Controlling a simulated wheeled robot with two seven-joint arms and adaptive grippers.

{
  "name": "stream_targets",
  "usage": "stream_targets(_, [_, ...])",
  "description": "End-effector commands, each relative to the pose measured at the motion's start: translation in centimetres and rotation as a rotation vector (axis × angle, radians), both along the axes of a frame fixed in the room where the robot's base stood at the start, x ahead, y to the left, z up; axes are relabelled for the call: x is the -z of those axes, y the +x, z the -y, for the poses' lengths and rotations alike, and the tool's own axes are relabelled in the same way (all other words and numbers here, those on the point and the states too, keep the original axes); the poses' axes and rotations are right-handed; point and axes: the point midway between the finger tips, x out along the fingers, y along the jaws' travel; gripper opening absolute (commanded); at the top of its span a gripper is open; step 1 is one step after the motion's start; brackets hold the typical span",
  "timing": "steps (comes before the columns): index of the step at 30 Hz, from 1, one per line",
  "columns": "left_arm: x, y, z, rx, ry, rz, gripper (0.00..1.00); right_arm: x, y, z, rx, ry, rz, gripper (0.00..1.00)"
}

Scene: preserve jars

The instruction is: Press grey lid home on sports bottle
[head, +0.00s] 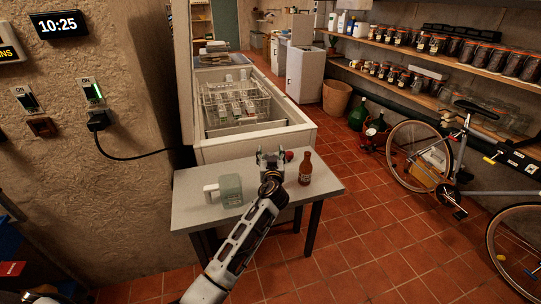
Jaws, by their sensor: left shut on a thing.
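My left gripper (270,161) is over the far part of the small grey table, pointing away from me. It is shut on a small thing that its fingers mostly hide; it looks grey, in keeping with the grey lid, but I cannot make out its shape. I cannot clearly pick out the sports bottle; the gripper and wrist may hide it. My right gripper is not in view.
On the table (192,218), a pale green jug (230,190) with a white handle stands left of my wrist. A brown sauce bottle (305,170) stands upright to the right, near a small red thing (289,155). An open chest freezer (255,146) is behind.

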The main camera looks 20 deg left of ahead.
Motion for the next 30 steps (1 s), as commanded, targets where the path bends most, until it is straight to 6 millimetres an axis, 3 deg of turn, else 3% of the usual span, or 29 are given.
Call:
stream_targets(16, [0.0, 0.0, 0.0, 0.007, 0.0, 0.0, 0.43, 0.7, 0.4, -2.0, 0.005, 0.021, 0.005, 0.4])
stream_targets(30, [0.0, 0.0, 0.0, 0.008, 0.0, 0.0, 0.43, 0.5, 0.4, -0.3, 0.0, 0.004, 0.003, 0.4])
